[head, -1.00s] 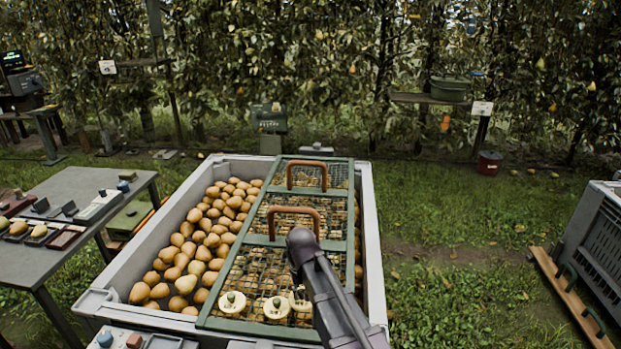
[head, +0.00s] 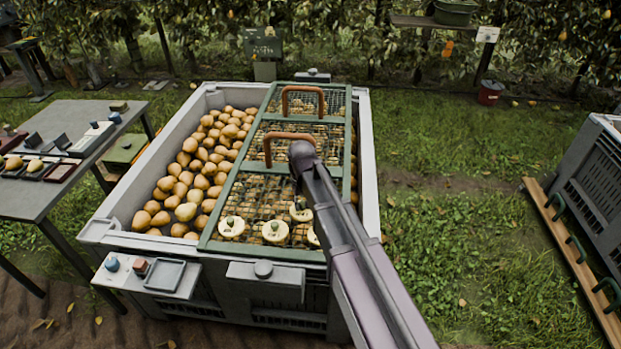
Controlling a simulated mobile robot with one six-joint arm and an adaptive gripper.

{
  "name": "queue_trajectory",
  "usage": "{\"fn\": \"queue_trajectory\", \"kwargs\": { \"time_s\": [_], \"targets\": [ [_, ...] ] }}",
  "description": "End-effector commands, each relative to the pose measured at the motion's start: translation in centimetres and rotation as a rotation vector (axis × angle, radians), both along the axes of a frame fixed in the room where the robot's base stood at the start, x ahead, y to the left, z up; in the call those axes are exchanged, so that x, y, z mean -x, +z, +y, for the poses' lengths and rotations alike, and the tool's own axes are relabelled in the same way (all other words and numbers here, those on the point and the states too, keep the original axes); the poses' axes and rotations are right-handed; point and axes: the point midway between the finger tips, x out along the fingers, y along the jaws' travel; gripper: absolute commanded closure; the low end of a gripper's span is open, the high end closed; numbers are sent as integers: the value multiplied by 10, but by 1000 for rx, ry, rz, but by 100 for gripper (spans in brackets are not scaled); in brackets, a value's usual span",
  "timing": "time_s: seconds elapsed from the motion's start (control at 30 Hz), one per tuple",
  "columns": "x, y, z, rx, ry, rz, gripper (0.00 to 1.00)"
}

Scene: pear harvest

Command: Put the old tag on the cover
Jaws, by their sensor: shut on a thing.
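The cover, a green-framed wire mesh lid (head: 240,190) with two brown handles, lies over the right part of a grey bin of pears in the head view. Several round cream pieces (head: 276,231), some with a visible green knob, sit at its near end. My arm reaches in from the lower right over the cover's right side. My gripper is not visible; the arm's links hide what lies beneath them. I cannot pick out the old tag with certainty. An orange tag (head: 447,47) hangs by the post at the back right.
The pear bin (head: 368,170) stands in the middle, with a small shelf (head: 190,278) on its near side. A grey table (head: 85,185) with trays and blocks is at left. Another grey bin (head: 590,170) and a plank with green handles (head: 560,240) are at right. Grass lies between.

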Motion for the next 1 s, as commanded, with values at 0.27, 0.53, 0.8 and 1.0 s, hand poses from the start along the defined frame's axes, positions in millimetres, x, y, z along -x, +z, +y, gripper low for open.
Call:
{"fn": "queue_trajectory", "kwargs": {
  "time_s": [0.27, 0.53, 0.8, 1.0],
  "targets": [
    [-57, -6, -10, 0, -4, 0, 100],
    [-105, -10, -19, 0, -4, 0, 100],
    [-122, -12, -24, 0, -2, 0, 100],
    [-122, -11, -24, 0, -2, 0, 100]
  ]
}}
